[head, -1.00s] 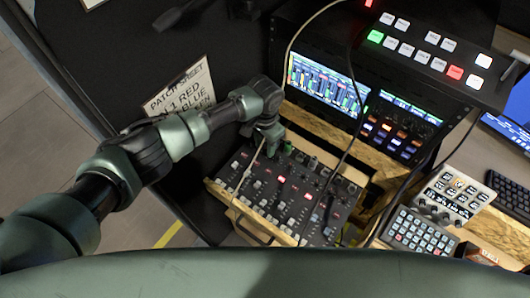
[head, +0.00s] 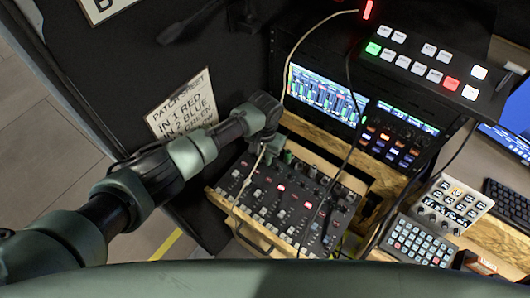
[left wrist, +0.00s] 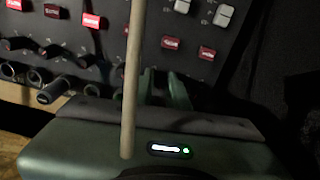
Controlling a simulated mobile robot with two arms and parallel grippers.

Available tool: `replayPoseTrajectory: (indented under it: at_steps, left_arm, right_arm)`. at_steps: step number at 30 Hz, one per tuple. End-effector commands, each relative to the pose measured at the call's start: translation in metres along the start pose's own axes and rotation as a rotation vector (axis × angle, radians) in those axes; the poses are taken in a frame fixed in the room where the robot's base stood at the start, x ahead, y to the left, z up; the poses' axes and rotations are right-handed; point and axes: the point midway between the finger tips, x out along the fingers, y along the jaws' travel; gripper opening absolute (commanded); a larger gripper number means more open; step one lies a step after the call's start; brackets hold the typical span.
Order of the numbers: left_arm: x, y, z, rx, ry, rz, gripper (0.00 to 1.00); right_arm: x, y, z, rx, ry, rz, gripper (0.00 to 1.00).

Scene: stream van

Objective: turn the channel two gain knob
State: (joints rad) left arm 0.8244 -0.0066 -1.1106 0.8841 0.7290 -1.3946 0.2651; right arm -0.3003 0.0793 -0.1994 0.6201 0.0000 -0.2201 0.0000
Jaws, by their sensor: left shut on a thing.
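The mixer (head: 262,209) is a dark panel in a wooden frame, with faders, lit red buttons and a row of knobs (head: 312,172) along its far edge. It also shows close up in the left wrist view (left wrist: 130,54), with dark knobs (left wrist: 48,94) at left. My left gripper (head: 267,151) is over the left part of the knob row. It is shut on a knob that its fingers (left wrist: 165,90) hide. I cannot read the channel number or the knob's angle. My right gripper is not in view.
A tan cable (left wrist: 132,76) crosses in front of my left gripper. A black cable (head: 345,150) hangs over the mixer. A rack with a lit screen (head: 322,94) stands behind; a button panel (head: 421,63) is above it. A keypad (head: 420,242) lies at right.

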Motion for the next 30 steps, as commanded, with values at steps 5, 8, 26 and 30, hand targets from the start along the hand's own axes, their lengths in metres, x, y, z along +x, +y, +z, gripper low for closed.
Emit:
replayPoseTrajectory:
  at_steps: [5, 8, 26, 30]
  left_arm:
    - [-0.0021, 0.0014, 0.0005, -0.162, -0.002, 0.002, 0.00]
    - [-0.0004, 0.0005, 0.0005, -0.189, -0.002, 0.001, 0.00]
    - [-0.0003, 0.0002, -0.0001, -0.185, 0.000, 0.000, 0.37]
    - [-0.0085, 0.0005, -0.0009, -0.184, 0.002, 0.001, 0.37]
  right_arm:
    - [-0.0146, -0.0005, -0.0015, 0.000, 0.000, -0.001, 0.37]
    - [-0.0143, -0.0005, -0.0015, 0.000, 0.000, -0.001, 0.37]
    - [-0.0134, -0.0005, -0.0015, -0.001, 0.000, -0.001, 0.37]
    - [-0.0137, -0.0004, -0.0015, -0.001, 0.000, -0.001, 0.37]
